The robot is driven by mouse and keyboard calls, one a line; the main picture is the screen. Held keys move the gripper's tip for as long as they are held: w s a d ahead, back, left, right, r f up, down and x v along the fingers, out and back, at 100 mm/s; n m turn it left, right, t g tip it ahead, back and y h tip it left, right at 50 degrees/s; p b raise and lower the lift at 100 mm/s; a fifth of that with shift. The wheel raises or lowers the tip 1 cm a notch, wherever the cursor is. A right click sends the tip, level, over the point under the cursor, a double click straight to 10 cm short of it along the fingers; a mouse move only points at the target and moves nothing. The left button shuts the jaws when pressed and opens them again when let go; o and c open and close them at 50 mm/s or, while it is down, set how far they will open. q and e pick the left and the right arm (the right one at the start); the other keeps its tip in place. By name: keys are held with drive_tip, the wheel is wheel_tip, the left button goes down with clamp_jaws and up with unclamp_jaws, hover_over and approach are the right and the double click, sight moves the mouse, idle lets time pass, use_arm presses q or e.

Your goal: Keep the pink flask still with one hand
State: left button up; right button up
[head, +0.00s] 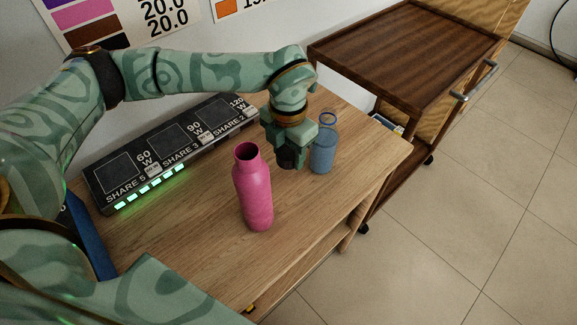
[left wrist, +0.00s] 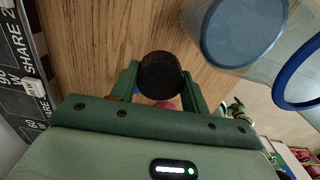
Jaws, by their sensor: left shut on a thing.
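The pink flask (head: 254,190) stands upright on the wooden table, with its dark open mouth showing at the top. My left gripper (head: 290,160) is behind and to the right of it, apart from it in the head view. The left gripper is shut on a black round thing (left wrist: 160,76), which shows between its fingers in the left wrist view and as a dark patch in the head view. My right gripper is in neither view.
A blue bottle (head: 323,150) with a loop on top stands close to the right of my left gripper. A black panel with labelled sections (head: 165,150) lies along the back of the table (head: 180,240). A dark wooden cart (head: 410,50) stands to the right. The front table area is clear.

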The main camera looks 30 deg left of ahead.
sight(288, 173)
use_arm(q)
wheel_tip(288, 173, down, 5)
drive_tip(key=shift+r+b, duration=0.1)
drive_tip(key=shift+b, duration=0.7)
drive_tip(key=shift+r, duration=0.15)
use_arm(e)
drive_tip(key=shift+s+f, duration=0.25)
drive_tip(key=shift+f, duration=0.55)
use_arm(q)
drive_tip(key=o, duration=1.1)
wheel_tip(288, 173, up, 12)
drive_tip(key=p, duration=0.4)
drive_tip(key=shift+r+p, duration=0.1)
drive_tip(key=shift+p, duration=0.25)
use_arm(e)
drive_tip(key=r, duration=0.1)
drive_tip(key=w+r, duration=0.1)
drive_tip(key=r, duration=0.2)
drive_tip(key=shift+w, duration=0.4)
